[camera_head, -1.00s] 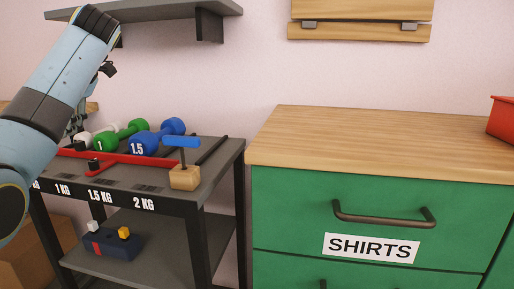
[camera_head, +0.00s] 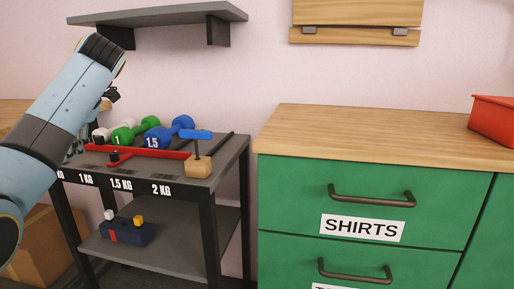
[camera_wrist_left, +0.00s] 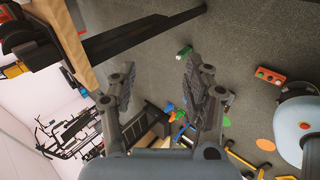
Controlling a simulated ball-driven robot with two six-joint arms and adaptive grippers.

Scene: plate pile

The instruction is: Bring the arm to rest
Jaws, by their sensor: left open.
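My left arm comes in from the left in the head view, bent, with its wrist raised. My left gripper (camera_head: 106,100) is partly hidden behind the forearm, near the left end of the dumbbell rack (camera_head: 232,160). In the left wrist view the left gripper (camera_wrist_left: 157,88) has its two fingers wide apart, with nothing between them but distant floor. My right gripper is in neither view.
A green dumbbell (camera_head: 131,132) and a blue dumbbell (camera_head: 168,133) lie on the rack beside a wooden block (camera_head: 198,167) with a blue-topped post. A green drawer cabinet (camera_head: 300,195) stands right, a red box (camera_head: 492,120) on it. A grey shelf (camera_head: 160,15) hangs above.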

